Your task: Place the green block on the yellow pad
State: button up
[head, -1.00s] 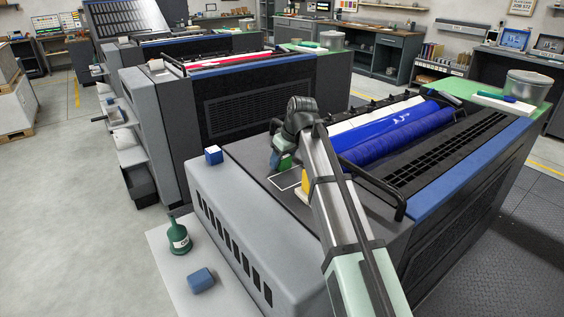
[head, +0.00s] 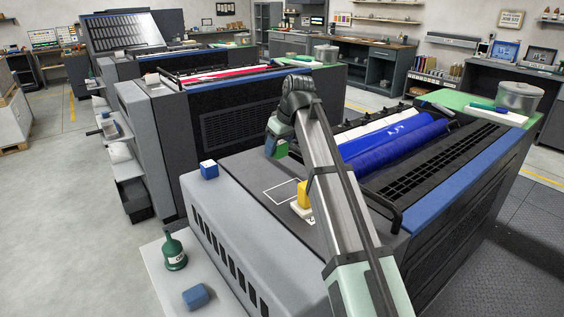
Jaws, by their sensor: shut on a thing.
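My gripper (head: 276,150) is at the end of my arm, above the dark top of the nearest printing unit. It is shut on the green block (head: 281,149), which shows just under it; the fingers are small and partly hidden. The block is held up, apart from the top. A yellow thing (head: 304,195) sits on a small white base beside my arm link, which partly covers it. I cannot tell whether it is the yellow pad, and no other yellow pad is clear.
A white outlined square (head: 282,190) marks the dark top below my gripper. A blue-and-white block (head: 209,170) stands at its left edge. A green bottle (head: 174,250) and a blue block (head: 196,297) are on the lower grey ledge. Blue rollers (head: 400,143) lie right of my arm.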

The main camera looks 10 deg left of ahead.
jog(key=d+r, duration=0.2)
jog(key=r, duration=0.3)
jog(key=shift+s+d, duration=0.25)
jog(key=shift+d, duration=0.15)
notch_tip(320, 180, up, 4)
jog(key=m, duration=0.1)
send_over(304, 182)
jog(key=s, duration=0.1)
jog(key=shift+d+f, duration=0.15)
jog(key=shift+f, duration=1.45)
jog(key=shift+d+f, duration=0.15)
jog(key=shift+f, duration=1.45)
jog(key=shift+d+f, duration=0.15)
jog(key=shift+f, duration=1.45)
jog(key=shift+f, duration=0.1)
jog(key=o, duration=1)
